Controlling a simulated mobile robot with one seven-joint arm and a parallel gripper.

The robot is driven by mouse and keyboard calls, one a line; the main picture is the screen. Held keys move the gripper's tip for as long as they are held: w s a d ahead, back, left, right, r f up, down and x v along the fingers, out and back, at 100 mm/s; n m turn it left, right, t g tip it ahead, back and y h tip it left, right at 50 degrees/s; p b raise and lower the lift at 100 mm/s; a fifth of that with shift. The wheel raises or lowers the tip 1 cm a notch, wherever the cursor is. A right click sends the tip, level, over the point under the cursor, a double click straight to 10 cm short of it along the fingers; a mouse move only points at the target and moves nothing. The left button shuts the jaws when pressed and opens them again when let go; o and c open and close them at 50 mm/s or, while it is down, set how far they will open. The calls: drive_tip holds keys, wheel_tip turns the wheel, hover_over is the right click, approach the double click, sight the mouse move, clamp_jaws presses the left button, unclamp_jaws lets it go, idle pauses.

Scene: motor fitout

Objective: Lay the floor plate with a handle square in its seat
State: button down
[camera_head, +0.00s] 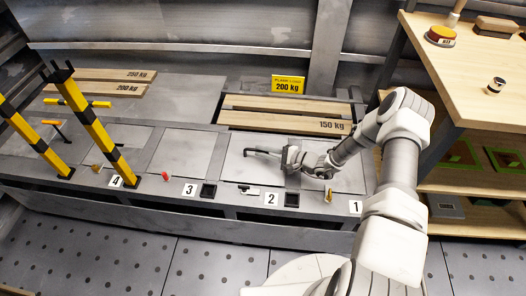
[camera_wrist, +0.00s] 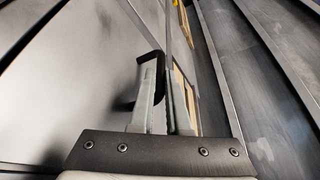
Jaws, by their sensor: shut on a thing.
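My gripper (camera_head: 287,158) is low over the grey deck, above the line between the bays numbered 2 and 1. It is shut on a black bent handle (camera_head: 259,152), which sticks out to its left. In the wrist view the fingers (camera_wrist: 160,95) are close together at the black handle (camera_wrist: 151,60). A smooth grey plate surface (camera_wrist: 85,75) fills the left of that view. In the head view a grey floor plate (camera_head: 250,172) shows below the handle at bay 2. I cannot tell whether it lies flat in its seat, as the gripper hides part of it.
Wooden slats marked 150 kg (camera_head: 285,118) lie behind the deck. Yellow-black posts (camera_head: 95,125) stand at the left. A wooden shelf unit (camera_head: 470,90) stands at the right. Small parts and number tags line the front edge. The plate at bay 3 (camera_head: 185,152) is clear.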

drive_tip(key=shift+f, duration=0.2)
idle(0.6)
drive_tip(key=c, duration=0.8)
unclamp_jaws()
drive_tip(key=shift+f, duration=0.15)
drive_tip(key=p+v, duration=0.4)
drive_tip(key=v, duration=1.3)
drive_tip(key=shift+s+d+p, duration=0.1)
drive_tip(key=shift+d+p, duration=0.1)
drive_tip(key=shift+p, duration=0.2)
